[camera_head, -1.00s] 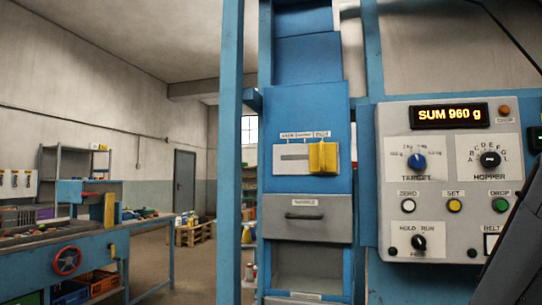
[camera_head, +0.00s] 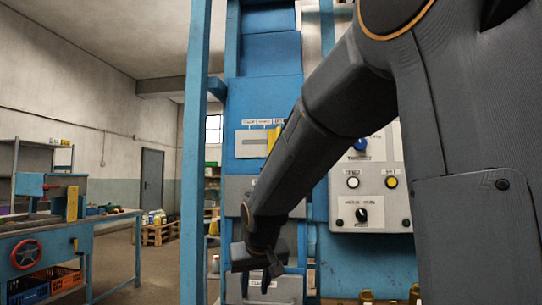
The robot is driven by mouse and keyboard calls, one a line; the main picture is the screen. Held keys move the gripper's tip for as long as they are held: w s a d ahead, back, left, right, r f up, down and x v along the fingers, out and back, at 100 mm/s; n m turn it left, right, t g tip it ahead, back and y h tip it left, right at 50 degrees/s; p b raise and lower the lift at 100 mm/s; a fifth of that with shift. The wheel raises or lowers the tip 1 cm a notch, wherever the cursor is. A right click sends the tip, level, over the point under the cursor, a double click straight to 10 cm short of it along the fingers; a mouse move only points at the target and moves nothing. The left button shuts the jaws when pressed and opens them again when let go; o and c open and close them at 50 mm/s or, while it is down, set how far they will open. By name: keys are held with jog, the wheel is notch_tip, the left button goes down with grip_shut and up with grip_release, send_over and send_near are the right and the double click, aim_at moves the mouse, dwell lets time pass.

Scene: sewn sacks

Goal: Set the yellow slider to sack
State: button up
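The yellow slider (camera_head: 272,138) sits at the right part of its pale slotted plate (camera_head: 249,146) on the blue machine front. My arm crosses in front and hides part of the slider and the plate's right end. Small white labels (camera_head: 262,122) run above the plate, too small to read. My gripper (camera_head: 268,268) hangs low in front of the machine, below the slider and apart from it. It is dark and seen from behind, so its fingers do not show clearly.
A blue post (camera_head: 193,150) rises to the left. A workbench (camera_head: 100,228) with a red handwheel (camera_head: 26,254) is farther left. Yellowish items (camera_head: 366,297) show at the bottom right.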

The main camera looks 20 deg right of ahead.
jog(key=w+d+r+m+t+h+b, duration=0.15)
jog(key=w+d+r+t+b, duration=0.35)
jog(key=w+r, duration=0.7)
jog(key=d+r+m+t+h+b, duration=0.1)
jog(key=d+r+t+h+b, duration=0.2)
jog(key=r, duration=1.2)
jog(key=d+r+m+t+h+b, duration=0.15)
jog(key=d+r, duration=0.35)
jog(key=r, duration=0.9)
jog(key=shift+n+t+y, duration=0.25)
jog(key=shift+n+y, duration=0.05)
jog(key=shift+n, duration=0.2)
jog(key=shift+p+x, duration=0.65)
jog(key=shift+x, duration=2.85)
jog(key=shift+d, duration=0.15)
jog(key=shift+c, duration=0.4)
grip_shut()
